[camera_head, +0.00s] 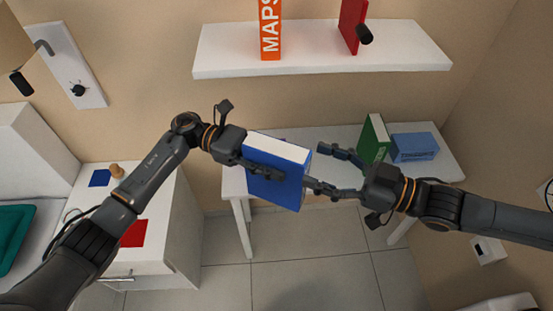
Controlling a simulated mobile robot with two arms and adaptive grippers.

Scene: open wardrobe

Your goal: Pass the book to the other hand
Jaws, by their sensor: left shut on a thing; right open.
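A thick blue book (274,186) with white page edges is held in the air in the middle of the head view, in front of a white desk. My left gripper (262,168) is shut on the book's left side, with one finger across its front cover. My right gripper (322,169) is open at the book's right side, its fingers pointing left toward it. The lower right finger comes up to the book's right edge; I cannot tell whether it touches.
The white desk (330,137) behind bears a green book (373,140) and a blue box (414,147). A white shelf (330,58) above holds an orange MAPS book (270,30) and a red book (352,25). A white nightstand (178,230) stands at left.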

